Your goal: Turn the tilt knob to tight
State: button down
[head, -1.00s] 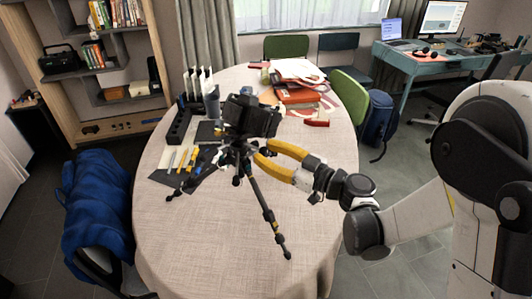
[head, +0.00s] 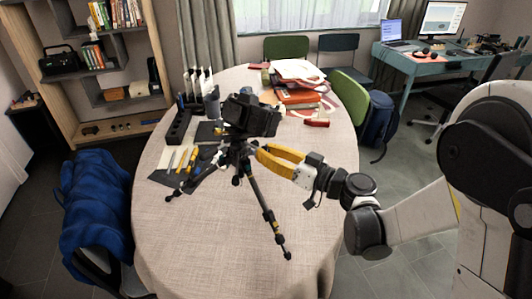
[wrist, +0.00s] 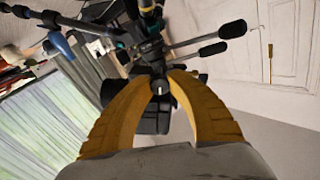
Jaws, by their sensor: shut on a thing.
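A black camera (head: 252,116) sits on a black tripod (head: 262,208) that stands on the oval table (head: 215,240). My gripper (head: 258,152) reaches in from the right, with its yellow fingers at the tripod head just below the camera. In the wrist view my gripper (wrist: 162,80) has its two curved fingertips closed about a small dark knob with a pale mark on its end (wrist: 160,88), the tilt knob. The knob's far side and any tight or loose marking cannot be made out. In the head view the fingers and tripod head hide the knob.
Pens and tools (head: 181,158) lie on a dark mat left of the tripod. A black organizer (head: 178,127) stands behind them. Papers and folders (head: 298,80) are stacked at the back. The table's front is clear. A blue-draped chair (head: 97,210) stands at left.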

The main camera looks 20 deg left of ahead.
jog(key=m, duration=1.3)
jog(key=shift+m, duration=0.3)
dwell(0.4)
jog(key=c, duration=1.5)
grip_release()
jog(key=shift+d, duration=0.1)
jog(key=v, duration=1.1)
jog(key=shift+s+d, duration=0.2)
jog(key=shift+d, duration=0.15)
